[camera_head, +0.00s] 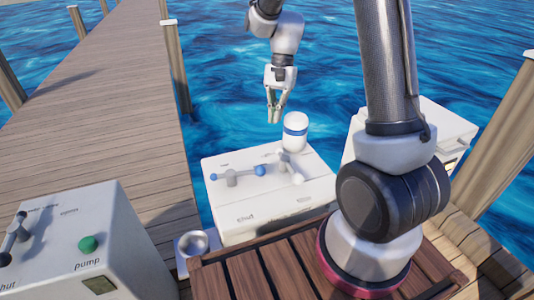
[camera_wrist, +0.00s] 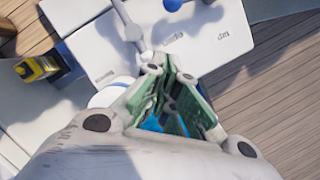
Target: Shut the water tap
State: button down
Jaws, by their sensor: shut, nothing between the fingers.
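A white box (camera_head: 262,208) in the middle of the head view carries two lever handles on top. The left lever has blue knobs (camera_head: 260,170) and lies roughly crosswise; the right one has white knobs (camera_head: 298,178) and lies at a slant. Small labels on the box are too small to read surely, so I cannot tell which lever is the water tap. In the wrist view the white lever (camera_wrist: 131,31) and a blue knob (camera_wrist: 172,5) show at the top. My gripper (camera_head: 274,120) is shut and empty, above and behind the box, apart from both levers.
A white canister with a blue band (camera_head: 295,133) stands at the box's back, close to my gripper. A box with a green pump button (camera_head: 88,244) stands front left. A metal cup (camera_head: 192,244) sits between. A yellow-black item (camera_wrist: 38,68) shows in the wrist view.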

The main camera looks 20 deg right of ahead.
jog(key=x, duration=0.9)
jog(key=shift+s+f, duration=0.15)
jog(key=shift+f, duration=0.05)
jog(key=shift+s+a+f, duration=0.25)
jog(key=shift+s+a, duration=0.3)
jog(key=shift+s+a+f, duration=0.3)
jog(key=shift+s+a, duration=0.25)
jog(key=shift+s+a+f, duration=0.1)
jog(key=shift+s+a, duration=0.25)
